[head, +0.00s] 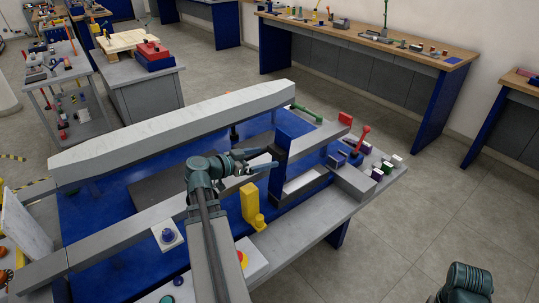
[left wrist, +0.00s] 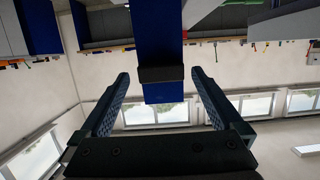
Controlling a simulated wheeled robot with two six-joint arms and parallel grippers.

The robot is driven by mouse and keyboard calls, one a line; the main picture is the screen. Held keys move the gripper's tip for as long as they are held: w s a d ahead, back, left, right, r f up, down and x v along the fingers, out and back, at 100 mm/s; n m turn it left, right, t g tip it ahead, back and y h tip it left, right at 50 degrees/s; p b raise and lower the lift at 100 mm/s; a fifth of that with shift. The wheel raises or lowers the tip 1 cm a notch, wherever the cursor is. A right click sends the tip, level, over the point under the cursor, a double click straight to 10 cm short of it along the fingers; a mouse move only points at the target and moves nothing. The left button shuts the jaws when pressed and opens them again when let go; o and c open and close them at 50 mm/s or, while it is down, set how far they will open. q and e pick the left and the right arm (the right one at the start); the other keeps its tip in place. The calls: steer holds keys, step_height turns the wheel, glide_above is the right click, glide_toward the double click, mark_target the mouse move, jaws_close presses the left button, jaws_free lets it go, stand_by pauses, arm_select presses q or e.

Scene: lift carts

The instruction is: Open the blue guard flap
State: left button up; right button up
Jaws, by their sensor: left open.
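The blue guard flap (head: 278,172) stands as an upright blue panel on the grey and blue machine table in the head view. In the left wrist view the blue flap (left wrist: 155,30) hangs in from the top centre with a dark bar handle (left wrist: 160,74) across its lower part. My left gripper (head: 275,159) is open, its fingers pointing right at the flap. In the left wrist view the open fingers (left wrist: 160,76) appear on either side of the handle, with gaps on both sides; contact cannot be told.
A yellow block (head: 249,203) stands just below the left gripper. A long grey beam (head: 180,128) spans the table behind the arm. A red-handled lever (head: 360,138) and small coloured blocks (head: 387,166) lie right of the flap.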

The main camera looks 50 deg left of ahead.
arm_select(q)
steer(key=d+p+v, duration=0.1)
steer(key=p+v, duration=0.1)
steer(key=v, duration=0.8)
steer(key=shift+a, duration=0.45)
steer(key=w+d+f+m+g+h, duration=0.1)
steer(key=w+d+f+g+h, duration=0.2)
steer(key=d, duration=0.5)
steer(key=w+d+f+g, duration=0.35)
steer(key=w+d, duration=0.25)
steer(key=d, duration=0.2)
steer(key=w+d+f+m+g+h, duration=0.1)
steer(key=w+d+f+g+h, duration=0.2)
steer(key=d, duration=0.5)
steer(key=s+d+f+g+y, duration=0.1)
steer(key=d+f+g+y, duration=0.1)
steer(key=d, duration=0.7)
steer(key=s+d+f+g+y, duration=0.1)
steer(key=d+y, duration=0.3)
steer(key=d, duration=0.5)
steer(key=s+d+f+g+y, duration=0.1)
steer(key=d+f+g+y, duration=0.1)
steer(key=d, duration=0.7)
steer(key=shift+s+f+m+g+y+p, duration=0.2)
steer(key=shift+f+m+g+y+p, duration=0.1)
steer(key=shift+f+m+g+y, duration=0.15)
